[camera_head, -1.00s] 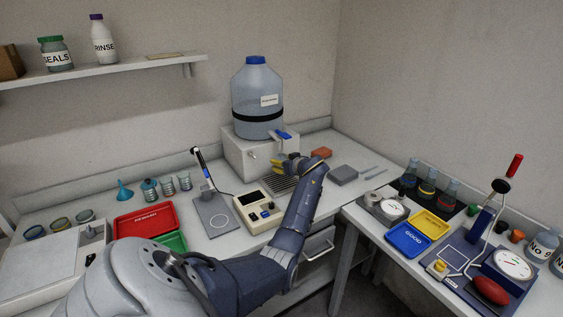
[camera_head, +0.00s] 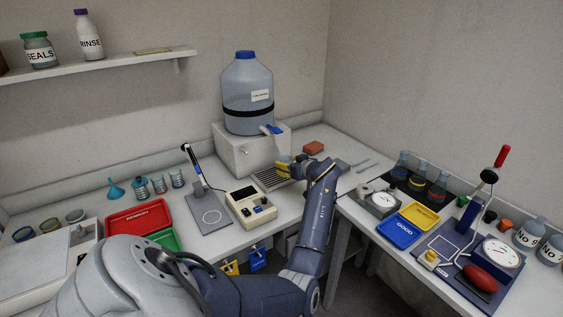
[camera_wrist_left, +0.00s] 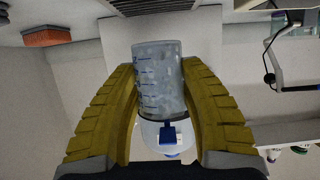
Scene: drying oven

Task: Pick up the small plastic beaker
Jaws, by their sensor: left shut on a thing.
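The small plastic beaker (camera_wrist_left: 158,85) is clear with blue graduation marks. In the left wrist view it sits between the two yellow fingers of my left gripper (camera_wrist_left: 160,72), which are shut on it from both sides. In the head view my left gripper (camera_head: 287,168) is over the bench beside the drip grille (camera_head: 268,180), in front of the carboy stand; the beaker is hard to make out there. My right gripper is in neither view.
The carboy (camera_head: 248,95) with a blue tap (camera_head: 271,130) stands close behind the gripper. An orange block (camera_head: 313,147) lies to its right. A meter box (camera_head: 251,205) and a red tray (camera_head: 138,217) are left. Another bench with a blue tray (camera_head: 402,232) is right.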

